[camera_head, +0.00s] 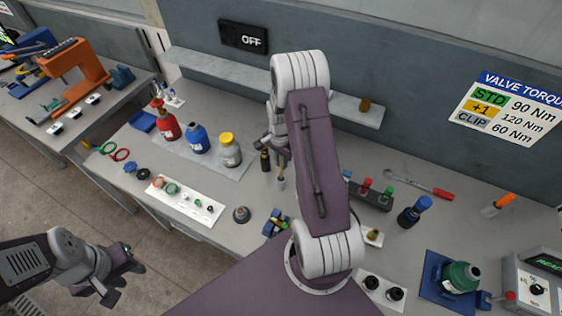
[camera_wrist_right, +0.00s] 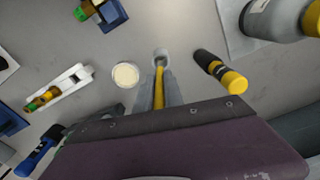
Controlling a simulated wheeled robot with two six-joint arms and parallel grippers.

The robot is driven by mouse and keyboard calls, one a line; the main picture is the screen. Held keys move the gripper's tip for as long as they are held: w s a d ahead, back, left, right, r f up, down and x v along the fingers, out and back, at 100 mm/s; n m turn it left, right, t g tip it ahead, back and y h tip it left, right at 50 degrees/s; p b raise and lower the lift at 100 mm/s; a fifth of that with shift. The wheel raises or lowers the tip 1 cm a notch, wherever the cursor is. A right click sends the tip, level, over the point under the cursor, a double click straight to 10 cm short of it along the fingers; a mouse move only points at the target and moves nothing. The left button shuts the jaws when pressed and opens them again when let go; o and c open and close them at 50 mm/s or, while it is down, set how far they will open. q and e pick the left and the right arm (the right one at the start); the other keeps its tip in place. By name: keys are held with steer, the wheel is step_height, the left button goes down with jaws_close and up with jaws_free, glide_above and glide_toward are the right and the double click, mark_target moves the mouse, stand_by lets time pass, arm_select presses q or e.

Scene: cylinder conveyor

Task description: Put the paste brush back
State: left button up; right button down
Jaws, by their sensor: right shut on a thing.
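My right gripper (camera_head: 279,160) is shut on the paste brush (camera_head: 281,183) above the middle of the bench. In the right wrist view, the brush's yellow handle (camera_wrist_right: 159,82) lies between the gripper's fingers (camera_wrist_right: 160,95), with a grey round end beyond the tips. I cannot tell whether that end touches the bench or a holder. A pale round-topped pot or disc (camera_wrist_right: 125,75) is beside it in the wrist view. My left gripper (camera_head: 118,275) is empty and looks open, off the bench at lower left.
A black tube with a yellow end (camera_wrist_right: 222,73) is close beside the brush. Red, blue and yellow-capped grey bottles (camera_head: 230,152) stand on a mat to the left. A white strip (camera_head: 187,200) holds rings and small parts. My right arm hides part of the bench.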

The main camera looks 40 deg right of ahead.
mark_target(281, 172)
steer(key=shift+w, duration=0.15)
steer(key=shift+f+b, duration=2.75)
steer(key=shift+f, duration=0.8)
steer(key=c, duration=1.4)
jaws_free()
steer(key=shift+o, duration=0.2)
steer(key=shift+r, duration=0.1)
steer(key=shift+r+p, duration=2.55)
steer(key=shift+r, duration=0.5)
steer(key=shift+f, duration=0.1)
